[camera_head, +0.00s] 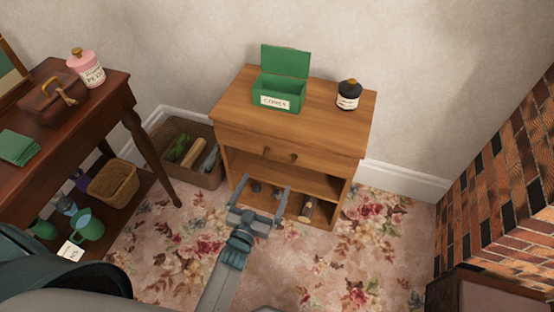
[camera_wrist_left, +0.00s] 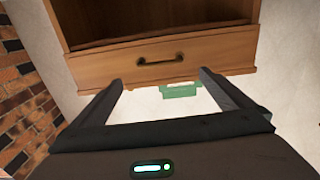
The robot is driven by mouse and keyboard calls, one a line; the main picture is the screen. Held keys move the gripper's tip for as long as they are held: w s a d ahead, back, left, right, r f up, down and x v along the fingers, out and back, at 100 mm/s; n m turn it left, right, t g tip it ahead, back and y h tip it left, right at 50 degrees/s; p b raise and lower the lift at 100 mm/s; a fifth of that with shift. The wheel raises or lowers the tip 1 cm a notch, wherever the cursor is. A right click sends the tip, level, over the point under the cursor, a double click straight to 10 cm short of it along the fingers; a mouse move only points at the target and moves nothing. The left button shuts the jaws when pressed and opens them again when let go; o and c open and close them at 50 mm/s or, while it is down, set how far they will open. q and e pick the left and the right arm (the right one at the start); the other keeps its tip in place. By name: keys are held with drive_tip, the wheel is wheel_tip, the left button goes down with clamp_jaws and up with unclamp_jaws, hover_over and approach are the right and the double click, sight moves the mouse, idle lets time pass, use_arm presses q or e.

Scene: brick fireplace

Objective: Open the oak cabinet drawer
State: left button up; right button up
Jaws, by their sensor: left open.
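The oak cabinet (camera_head: 325,93) stands against the wall in the middle of the head view. Its drawer (camera_head: 232,139) is under the top and looks closed, with a small dark handle (camera_head: 280,155) at its middle. My left gripper (camera_head: 267,183) is open and empty, in front of the cabinet and apart from the handle. In the left wrist view, which looks upside down, the drawer front (camera_wrist_left: 215,50) and its handle (camera_wrist_left: 160,60) show beyond and between my open fingers (camera_wrist_left: 160,78). My right gripper is not in view.
A green box (camera_head: 279,93) with its lid up and a dark jar (camera_head: 348,95) stand on the cabinet. Below the drawer is an open shelf with small items. A dark wooden table (camera_head: 118,82) is at left, a basket (camera_head: 208,178) beside the cabinet, a brick fireplace (camera_head: 505,170) at right.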

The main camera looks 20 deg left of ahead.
sight(277, 159)
use_arm(q)
drive_tip(key=shift+w+d+b, duration=0.2)
drive_tip(key=shift+w+b, duration=0.1)
drive_tip(key=shift+w, duration=5.65)
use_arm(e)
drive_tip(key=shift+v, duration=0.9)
use_arm(q)
drive_tip(key=shift+c, duration=0.5)
